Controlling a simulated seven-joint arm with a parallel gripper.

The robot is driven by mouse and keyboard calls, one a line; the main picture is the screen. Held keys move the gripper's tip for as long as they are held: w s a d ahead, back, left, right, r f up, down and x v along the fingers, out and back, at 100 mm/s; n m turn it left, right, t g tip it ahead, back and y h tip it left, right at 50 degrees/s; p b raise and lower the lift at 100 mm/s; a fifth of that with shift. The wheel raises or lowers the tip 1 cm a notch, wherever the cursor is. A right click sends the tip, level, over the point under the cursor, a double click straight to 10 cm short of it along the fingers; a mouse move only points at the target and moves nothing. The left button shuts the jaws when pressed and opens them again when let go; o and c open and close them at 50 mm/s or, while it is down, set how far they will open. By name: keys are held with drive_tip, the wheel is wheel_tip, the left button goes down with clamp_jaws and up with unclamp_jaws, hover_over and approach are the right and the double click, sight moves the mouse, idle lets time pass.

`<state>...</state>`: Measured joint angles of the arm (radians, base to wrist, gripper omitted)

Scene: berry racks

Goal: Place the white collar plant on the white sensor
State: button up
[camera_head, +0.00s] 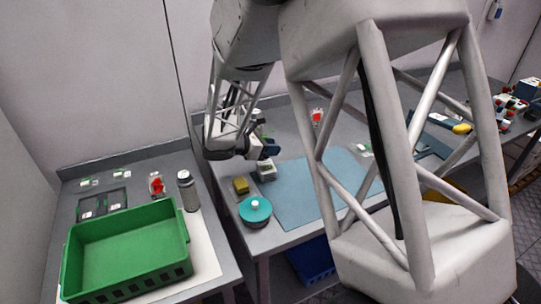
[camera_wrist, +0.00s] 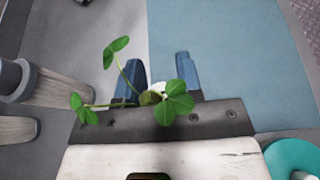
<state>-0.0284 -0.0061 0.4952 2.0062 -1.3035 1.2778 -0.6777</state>
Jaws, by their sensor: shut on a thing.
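In the wrist view the plant (camera_wrist: 178,103) has several green leaves on thin stems and sits between the two blue fingers of my gripper (camera_wrist: 158,82). A small white part, likely its collar, shows between the fingers, mostly hidden by leaves. In the head view my gripper (camera_head: 268,150) is over the right-hand bench, just above a small white-and-grey device (camera_head: 266,171); the plant is too small to make out there. Which item is the white sensor I cannot tell; small white pieces with green lie on the left bench (camera_head: 121,174) and beyond the blue mat (camera_head: 364,150).
A yellow block (camera_head: 240,185) and a teal round thing with a white knob (camera_head: 255,211) stand near the gripper. A blue mat (camera_head: 300,190) lies beside them, largely bare. The left bench holds a green crate (camera_head: 187,232), a grey bottle (camera_head: 188,190) and a red item (camera_head: 156,184).

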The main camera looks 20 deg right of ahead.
sight(271, 164)
idle(0.3)
drive_tip(key=shift+f, duration=1.75)
drive_tip(key=o, duration=0.9)
drive_tip(key=shift+f, duration=0.1)
drive_tip(key=v, duration=1.2)
